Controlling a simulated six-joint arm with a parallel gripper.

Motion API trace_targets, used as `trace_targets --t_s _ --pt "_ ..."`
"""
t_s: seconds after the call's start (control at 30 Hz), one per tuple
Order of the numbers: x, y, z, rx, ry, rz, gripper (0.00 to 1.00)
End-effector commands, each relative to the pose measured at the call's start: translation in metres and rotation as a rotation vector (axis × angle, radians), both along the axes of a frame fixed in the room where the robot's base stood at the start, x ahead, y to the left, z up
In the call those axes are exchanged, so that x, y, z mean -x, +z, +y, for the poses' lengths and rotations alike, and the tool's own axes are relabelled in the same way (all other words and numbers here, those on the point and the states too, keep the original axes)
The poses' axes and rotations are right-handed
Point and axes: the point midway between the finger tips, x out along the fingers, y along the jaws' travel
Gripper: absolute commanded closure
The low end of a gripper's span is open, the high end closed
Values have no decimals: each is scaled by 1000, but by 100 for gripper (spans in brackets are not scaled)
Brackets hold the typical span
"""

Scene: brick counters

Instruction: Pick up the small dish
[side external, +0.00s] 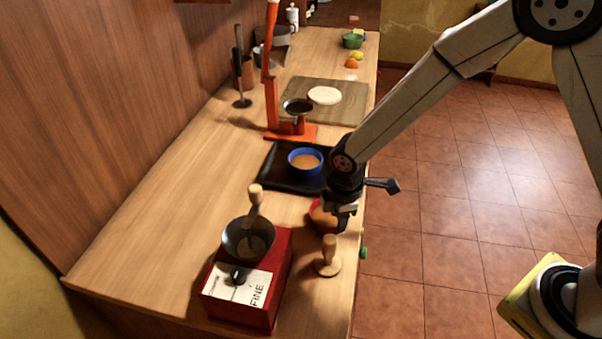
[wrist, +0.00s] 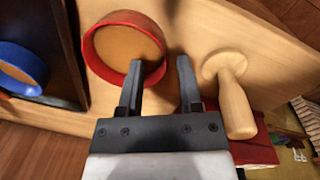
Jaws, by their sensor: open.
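A small round red dish (side external: 316,217) with orange-brown contents stands on the counter, partly hidden by my gripper (side external: 341,216) in the side view. In the wrist view the red dish (wrist: 112,20) is at top centre-left. My gripper (wrist: 161,64) is open there. Its left finger overlaps the dish's inside, and the dish's right rim lies between the two fingers in the picture. I cannot tell whether the fingers touch it. A similar blue dish (side external: 291,163) with brown contents sits on a black mat; it also shows in the wrist view (wrist: 40,62).
A wooden tamper (side external: 328,262) stands close to the gripper, beside the right finger in the wrist view (wrist: 236,105). A red grinder (side external: 277,283) is at front left. The black mat (side external: 265,176) and an orange press (side external: 270,90) are behind. The counter's left side is clear.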

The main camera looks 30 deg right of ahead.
Motion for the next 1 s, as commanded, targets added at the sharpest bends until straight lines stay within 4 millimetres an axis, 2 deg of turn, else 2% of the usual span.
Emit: trace_targets --t_s 0.13,0.33,0.93,1.0 --pt "-1 -16 0 2 0 2 55" --pt "-3 -31 0 0 -1 -1 55" --pt "-3 -34 0 -1 -1 -1 55" --pt "-3 -34 0 -1 -1 -1 77"
